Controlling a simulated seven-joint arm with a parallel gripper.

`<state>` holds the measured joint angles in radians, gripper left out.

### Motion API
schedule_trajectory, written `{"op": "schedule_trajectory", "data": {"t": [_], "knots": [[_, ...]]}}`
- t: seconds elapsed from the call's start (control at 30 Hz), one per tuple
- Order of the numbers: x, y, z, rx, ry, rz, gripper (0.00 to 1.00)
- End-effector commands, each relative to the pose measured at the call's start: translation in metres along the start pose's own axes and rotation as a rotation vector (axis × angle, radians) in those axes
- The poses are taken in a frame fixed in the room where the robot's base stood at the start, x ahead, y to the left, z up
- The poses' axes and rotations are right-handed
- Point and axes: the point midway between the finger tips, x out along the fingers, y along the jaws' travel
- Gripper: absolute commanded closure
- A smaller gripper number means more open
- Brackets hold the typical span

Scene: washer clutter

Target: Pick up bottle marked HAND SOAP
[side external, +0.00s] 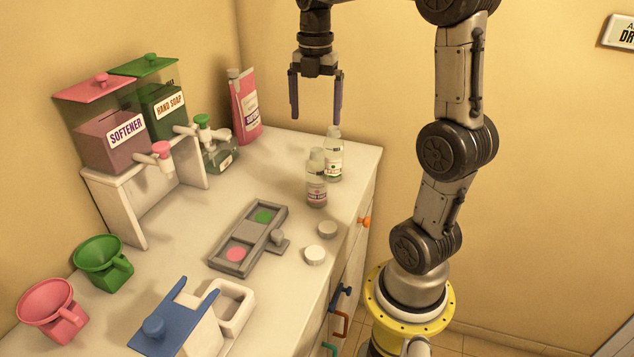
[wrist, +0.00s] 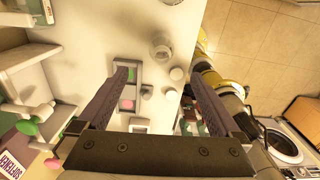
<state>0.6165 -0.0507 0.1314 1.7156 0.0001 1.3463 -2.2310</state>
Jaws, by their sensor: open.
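My gripper (side external: 316,118) hangs open and empty above the back of the counter, pointing down. Its fingers also show in the wrist view (wrist: 158,76). Two small clear bottles stand upright below it and apart from it: a front bottle (side external: 316,186) with a pinkish label, and a back bottle (side external: 334,162) with a green-marked label. The front one partly overlaps the back one. Their label words are too small to read surely.
A pink SOFTENER dispenser (side external: 105,150) and a pink pouch (side external: 246,105) stand at the left and back. A grey tray (side external: 222,262), two white caps (side external: 327,229), green and pink funnels (side external: 103,262) and a blue-topped holder (side external: 175,320) occupy the counter. The right counter edge is close to the bottles.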

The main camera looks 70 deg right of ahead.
Motion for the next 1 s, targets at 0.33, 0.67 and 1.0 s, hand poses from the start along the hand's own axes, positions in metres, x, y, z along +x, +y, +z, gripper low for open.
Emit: {"op": "schedule_trajectory", "data": {"t": [0.33, 0.67, 1.0], "knots": [[0.062, -0.001, -0.001, 0.000, 0.002, -0.003, 0.00], [0.088, -0.002, -0.001, 0.000, 0.001, -0.001, 0.00], [0.130, -0.004, -0.002, -0.001, 0.001, -0.001, 0.00]]}}
